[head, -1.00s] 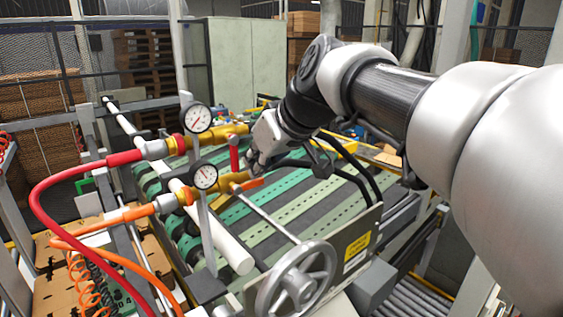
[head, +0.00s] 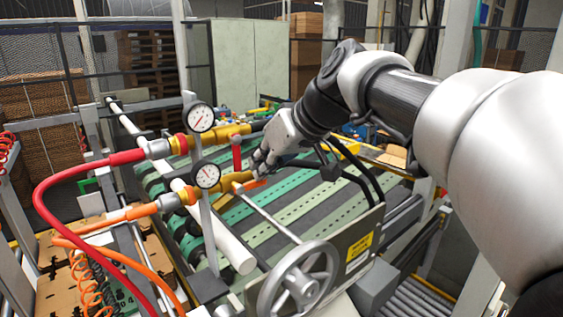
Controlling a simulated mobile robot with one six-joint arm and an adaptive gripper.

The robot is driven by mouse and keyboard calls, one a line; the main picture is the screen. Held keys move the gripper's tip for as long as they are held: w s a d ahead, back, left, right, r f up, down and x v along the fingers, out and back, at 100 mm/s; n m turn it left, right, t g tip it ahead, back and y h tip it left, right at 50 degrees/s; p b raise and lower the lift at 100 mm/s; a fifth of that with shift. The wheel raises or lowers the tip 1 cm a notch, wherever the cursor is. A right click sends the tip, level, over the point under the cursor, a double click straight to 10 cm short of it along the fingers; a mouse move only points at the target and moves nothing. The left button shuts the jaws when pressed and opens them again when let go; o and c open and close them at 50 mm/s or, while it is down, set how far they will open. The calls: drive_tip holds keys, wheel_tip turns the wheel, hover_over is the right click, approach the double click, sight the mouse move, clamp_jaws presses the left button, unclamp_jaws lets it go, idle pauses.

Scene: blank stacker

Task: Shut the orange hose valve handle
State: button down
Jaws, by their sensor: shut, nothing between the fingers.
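The orange valve handle (head: 252,185) shows as a short, flat orange bar on the lower brass pipe (head: 228,180), the line fed by the orange hose (head: 104,219). It lies low, close to the line of the pipe. My gripper (head: 257,172) is just above and behind the handle, pointing down, with its fingers closed and empty. Whether the fingertips touch the handle I cannot tell.
Two round gauges stand left of the handles, the upper gauge (head: 200,117) and the lower gauge (head: 207,176). A grey handwheel (head: 298,285) and its shaft are in front. Green conveyor belts (head: 315,193) run below. Black cables hang right of my gripper.

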drive_tip(key=shift+w+d+f, duration=0.1)
drive_tip(key=shift+f, duration=0.05)
wheel_tip(320, 180, down, 7)
drive_tip(key=m+g+y+b, duration=0.5)
drive_tip(key=m+y+b, duration=0.2)
drive_tip(key=y, duration=0.2)
drive_tip(key=shift+d+y, duration=0.15)
drive_tip(key=shift+y, duration=0.25)
drive_tip(key=d, duration=0.7)
drive_tip(key=shift+d+r, duration=0.2)
